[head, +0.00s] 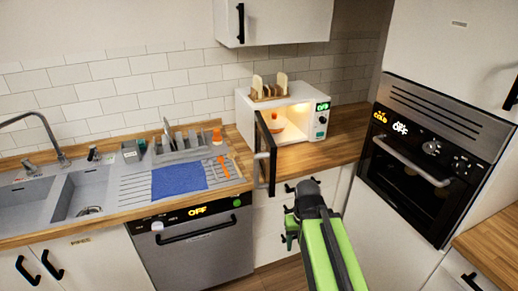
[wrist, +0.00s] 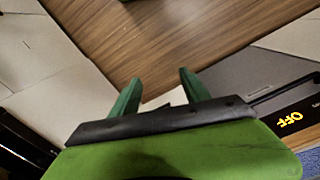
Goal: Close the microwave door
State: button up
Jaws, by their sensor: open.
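The white microwave (head: 312,120) stands on the wooden counter against the tiled wall, lit inside, with an orange-red bowl (head: 270,123) in it. Its black-framed door (head: 264,155) is swung wide open and juts out toward the front of the counter. My gripper (head: 290,215) is in front of the white drawers, below and to the right of the door, apart from it. In the wrist view its two green fingers (wrist: 155,95) are spread with nothing between them. The microwave door cannot be made out in the wrist view.
A rack with bread slices (head: 268,88) sits on top of the microwave. A dish rack (head: 178,146), blue cloth (head: 180,180) and sink (head: 85,190) are to the left. A dishwasher (head: 200,250) stands below, and a black oven (head: 420,165) to the right. The counter right of the microwave is clear.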

aim_at(268, 169)
jog(key=u, duration=1.7)
jog(key=i, duration=0.6)
jog(key=u, duration=0.1)
